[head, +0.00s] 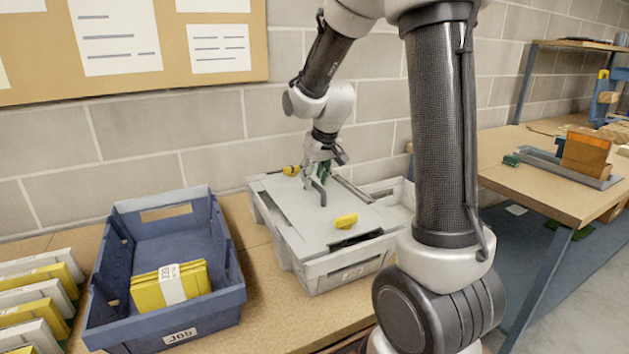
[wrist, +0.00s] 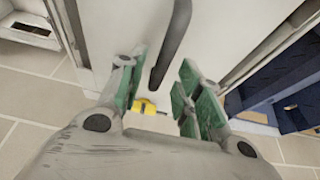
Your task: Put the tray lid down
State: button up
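The light grey lid (head: 300,212) lies across the top of the grey tray (head: 345,272). It sits askew, leaving a strip of the tray's inside open on the right. A dark curved handle (wrist: 175,42) rises from the lid. My gripper (head: 318,178) is low over the lid at this handle. In the wrist view the green-padded fingers of my gripper (wrist: 158,92) stand apart on either side of the handle, with gaps visible. Whether the lid rests flat all round is hard to tell.
A yellow block (head: 346,220) lies on the lid's front part. A small yellow item (head: 291,170) is at the wall side. A blue bin (head: 215,295) with yellow packs stands to the left. A brick wall is close behind. Another workbench (head: 545,185) is at right.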

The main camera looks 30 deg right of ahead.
jog(key=v, duration=1.1)
jog(key=s, duration=2.4)
jog(key=shift+s+r, duration=0.25)
jog(key=shift+r, duration=0.05)
jog(key=shift+a, duration=0.15)
